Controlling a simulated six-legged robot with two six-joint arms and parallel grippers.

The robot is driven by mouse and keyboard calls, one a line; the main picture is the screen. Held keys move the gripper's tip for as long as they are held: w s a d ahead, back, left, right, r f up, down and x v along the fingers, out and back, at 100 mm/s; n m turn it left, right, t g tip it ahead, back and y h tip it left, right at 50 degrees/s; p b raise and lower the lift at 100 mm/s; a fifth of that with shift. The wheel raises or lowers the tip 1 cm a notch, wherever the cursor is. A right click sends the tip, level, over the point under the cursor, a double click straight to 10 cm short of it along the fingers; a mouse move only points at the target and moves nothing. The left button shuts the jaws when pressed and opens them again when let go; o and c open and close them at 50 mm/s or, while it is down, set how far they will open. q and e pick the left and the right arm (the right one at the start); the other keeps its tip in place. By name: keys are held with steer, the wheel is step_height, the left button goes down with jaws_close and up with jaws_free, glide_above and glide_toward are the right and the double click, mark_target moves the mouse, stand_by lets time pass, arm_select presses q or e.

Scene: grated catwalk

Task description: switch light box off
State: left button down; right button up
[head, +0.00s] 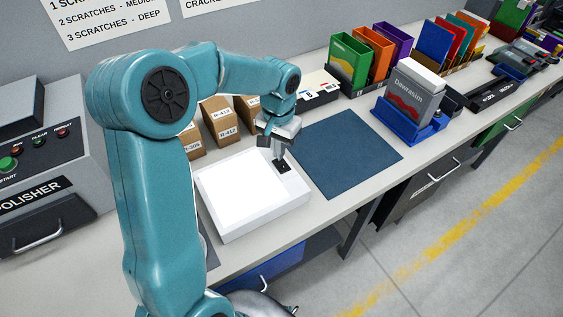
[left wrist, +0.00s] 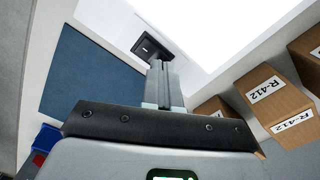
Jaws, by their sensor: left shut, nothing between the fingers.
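The light box (head: 245,229) is a white, shallow box on the bench with a bright white panel that looks lit. Its small black switch (head: 284,167) is on the right part of its top, beside the panel. My left gripper (head: 278,160) is shut and empty, with its fingertips pointing down at or just above the switch. In the left wrist view the switch (left wrist: 148,46) shows just beyond the tips of my left gripper (left wrist: 157,66); I cannot tell whether they touch. The switch's rocker position is too small to read. My right gripper is out of view.
Cardboard boxes (head: 221,121) labelled R-412 and others stand behind the light box. A dark blue mat (head: 345,152) lies to its right and looks clear. Beyond it, a blue stand (head: 408,131) holds a grey case. The polisher (head: 45,160) is at the left.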

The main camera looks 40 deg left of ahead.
arm_select(q)
steer(key=shift+f+b, duration=0.8)
steer(key=shift+f, duration=0.25)
stand_by(0.6)
steer(key=shift+r, duration=0.15)
step_height(320, 180, up, 5)
steer(key=p, duration=0.4)
steer(key=shift+w, duration=0.1)
step_height(320, 180, up, 2)
steer(key=shift+p, duration=0.8)
